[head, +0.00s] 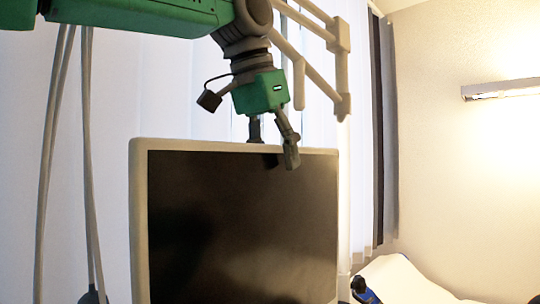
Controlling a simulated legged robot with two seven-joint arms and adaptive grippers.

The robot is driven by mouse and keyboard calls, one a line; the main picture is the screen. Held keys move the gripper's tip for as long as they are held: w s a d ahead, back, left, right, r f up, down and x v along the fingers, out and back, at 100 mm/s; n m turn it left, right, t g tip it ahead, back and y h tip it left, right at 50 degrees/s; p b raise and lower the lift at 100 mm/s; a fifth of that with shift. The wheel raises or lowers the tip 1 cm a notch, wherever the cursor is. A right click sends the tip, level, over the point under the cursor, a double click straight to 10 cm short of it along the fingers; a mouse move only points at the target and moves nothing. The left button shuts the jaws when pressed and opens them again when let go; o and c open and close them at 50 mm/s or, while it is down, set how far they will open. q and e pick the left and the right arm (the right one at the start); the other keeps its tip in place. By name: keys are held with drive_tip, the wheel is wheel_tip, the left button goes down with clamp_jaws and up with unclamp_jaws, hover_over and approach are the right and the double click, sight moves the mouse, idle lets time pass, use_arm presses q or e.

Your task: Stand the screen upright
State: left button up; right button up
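The screen (240,240) stands large in the middle of the head view, with a pale frame and a dark, faintly reflecting face. It looks close to upright; its lower edge and any stand are out of the picture. My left gripper (272,148) comes down from above at the screen's top edge. Its fingers are apart, one in front of the dark face and one partly hidden behind the top edge. Whether either finger touches the screen is unclear. My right gripper is not in view.
Pale vertical blinds (350,120) hang behind the screen, with a jointed pale rail (318,40) in front of them. Cables (90,170) hang at the left. A white surface (400,280) with a blue and black object (362,290) lies at lower right. A lamp (500,89) is on the wall.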

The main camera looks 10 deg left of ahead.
sight(221, 167)
use_arm(q)
drive_tip(key=shift+s+d+r, duration=0.1)
drive_tip(key=shift+s+r, duration=0.15)
drive_tip(key=shift+r, duration=0.1)
drive_tip(key=shift+s+r, duration=0.2)
drive_tip(key=shift+r, duration=0.05)
drive_tip(key=shift+a+r, duration=0.45)
drive_tip(key=shift+r, duration=0.15)
drive_tip(key=shift+s+a+r, duration=0.2)
drive_tip(key=shift+a+r, duration=0.05)
drive_tip(key=shift+a, duration=0.05)
drive_tip(key=s+a, duration=0.1)
drive_tip(key=s, duration=0.2)
drive_tip(key=s+a, duration=0.2)
drive_tip(key=s, duration=0.1)
drive_tip(key=s+a, duration=0.2)
drive_tip(key=s, duration=0.1)
drive_tip(key=shift+a+f, duration=0.1)
drive_tip(key=shift+a, duration=0.05)
drive_tip(key=shift+s+a, duration=0.4)
drive_tip(key=shift+a, duration=0.05)
drive_tip(key=shift+w+d, duration=0.1)
drive_tip(key=shift+d, duration=0.5)
